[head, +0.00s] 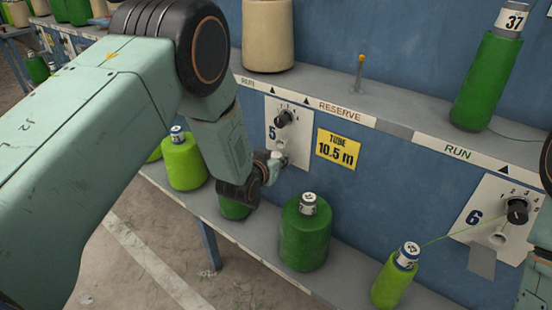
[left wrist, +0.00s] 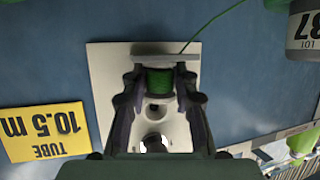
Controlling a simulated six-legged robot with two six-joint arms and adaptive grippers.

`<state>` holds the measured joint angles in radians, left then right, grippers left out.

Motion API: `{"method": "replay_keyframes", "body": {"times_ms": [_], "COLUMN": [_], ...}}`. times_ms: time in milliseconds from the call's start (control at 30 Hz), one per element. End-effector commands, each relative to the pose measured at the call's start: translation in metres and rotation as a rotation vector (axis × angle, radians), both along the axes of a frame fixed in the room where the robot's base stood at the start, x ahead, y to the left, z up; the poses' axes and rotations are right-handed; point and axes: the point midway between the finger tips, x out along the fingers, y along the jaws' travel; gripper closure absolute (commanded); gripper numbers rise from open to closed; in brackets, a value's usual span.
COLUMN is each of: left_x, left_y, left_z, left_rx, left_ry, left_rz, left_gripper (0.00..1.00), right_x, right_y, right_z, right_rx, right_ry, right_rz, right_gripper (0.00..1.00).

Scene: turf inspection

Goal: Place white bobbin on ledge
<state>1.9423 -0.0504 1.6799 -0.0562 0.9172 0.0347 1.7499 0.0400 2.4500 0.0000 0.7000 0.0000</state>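My left gripper (head: 268,166) reaches to the white panel marked 5 (head: 276,105), just below its black dial. In the left wrist view, my left gripper (left wrist: 159,85) has its fingers drawn in on both sides of a small bobbin with green winding (left wrist: 159,80) and a pale flange (left wrist: 166,57). The fingers appear to be shut on it, in front of the panel. A green thread runs from it up and right. Its far side is hidden. A grey lower ledge (head: 345,276) and an upper ledge (head: 325,92) run along the blue wall. My right gripper is not visible.
On the lower ledge stand a dark green cone (head: 305,240), a light green cone (head: 390,278) and another light green one (head: 185,162). A cream spool (head: 268,35) and a tall green cone (head: 487,82) stand on the upper ledge, with an upright peg (head: 359,72) between them.

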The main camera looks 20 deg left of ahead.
Motion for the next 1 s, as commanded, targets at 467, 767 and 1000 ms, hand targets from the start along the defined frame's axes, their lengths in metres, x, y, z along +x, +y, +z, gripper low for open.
{"method": "replay_keyframes", "body": {"times_ms": [467,767,1000], "left_x": [0.0,-0.022,-0.066], "left_y": [0.0,0.002,0.006], "left_z": [0.0,0.015,0.034], "left_rx": [0.0,0.0,0.0], "left_ry": [0.0,0.004,0.004], "left_rz": [0.0,0.0,0.0], "left_gripper": [0.5,0.5,0.5], "right_x": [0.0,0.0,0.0], "right_y": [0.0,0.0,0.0], "right_z": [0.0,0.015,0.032], "right_rx": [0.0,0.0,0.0], "right_ry": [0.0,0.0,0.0], "right_rz": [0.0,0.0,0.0], "right_gripper": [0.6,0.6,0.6]}}
